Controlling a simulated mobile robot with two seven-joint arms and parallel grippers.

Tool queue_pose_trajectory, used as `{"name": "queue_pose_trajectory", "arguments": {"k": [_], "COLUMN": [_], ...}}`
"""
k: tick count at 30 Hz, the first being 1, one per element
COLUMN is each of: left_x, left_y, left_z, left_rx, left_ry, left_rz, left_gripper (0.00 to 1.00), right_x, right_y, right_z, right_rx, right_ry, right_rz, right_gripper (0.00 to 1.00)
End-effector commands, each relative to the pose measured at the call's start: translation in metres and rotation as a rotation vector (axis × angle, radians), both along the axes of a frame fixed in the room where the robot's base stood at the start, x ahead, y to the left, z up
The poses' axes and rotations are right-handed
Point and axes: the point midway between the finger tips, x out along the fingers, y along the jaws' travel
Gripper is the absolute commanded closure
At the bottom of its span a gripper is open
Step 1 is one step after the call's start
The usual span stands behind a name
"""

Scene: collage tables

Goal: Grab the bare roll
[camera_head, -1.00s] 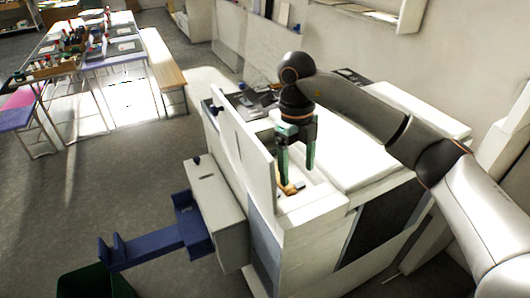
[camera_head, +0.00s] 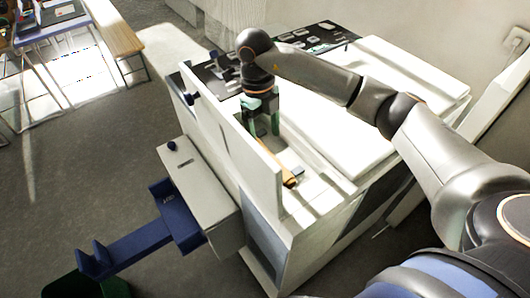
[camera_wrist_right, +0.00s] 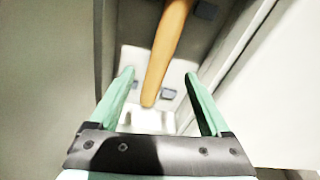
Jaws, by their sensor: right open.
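The bare roll, a plain tan-orange tube, lies in the slot of the white machine (camera_head: 330,125), and its near end (camera_head: 289,178) shows in the head view. In the right wrist view the roll (camera_wrist_right: 167,50) runs lengthwise down the middle, between the two fingers in the picture. My right gripper (camera_head: 264,128) has green fingers pointing down into the slot behind the upright white panel. It is open in the wrist view (camera_wrist_right: 159,76), with a gap on each side of the roll. How far the roll is below the fingertips is hard to tell. My left gripper is out of view.
The tall white panel (camera_head: 240,150) stands close beside the gripper on the left. A flat white lid (camera_head: 340,130) lies to the right. A grey box with a blue bracket (camera_head: 175,215) juts from the machine's left side. Open floor lies left.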

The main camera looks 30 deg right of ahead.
Motion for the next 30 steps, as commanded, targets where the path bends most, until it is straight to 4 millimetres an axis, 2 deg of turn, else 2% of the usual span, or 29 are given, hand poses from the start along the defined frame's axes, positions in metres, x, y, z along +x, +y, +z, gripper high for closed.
{"name": "queue_pose_trajectory", "arguments": {"k": [5,15,23,30], "left_x": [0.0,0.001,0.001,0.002], "left_y": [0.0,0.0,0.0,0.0], "left_z": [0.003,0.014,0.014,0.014], "left_rx": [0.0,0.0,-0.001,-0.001], "left_ry": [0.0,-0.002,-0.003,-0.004], "left_rz": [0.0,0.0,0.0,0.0], "left_gripper": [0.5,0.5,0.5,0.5], "right_x": [-0.001,-0.001,-0.001,-0.001], "right_y": [-0.001,-0.001,-0.001,-0.001], "right_z": [-0.011,-0.056,-0.06,-0.06], "right_rx": [-0.001,0.0,-0.001,-0.001], "right_ry": [0.002,0.001,-0.001,-0.001], "right_rz": [0.0,0.0,0.0,0.0], "right_gripper": [0.19,0.19,0.19,0.44]}}
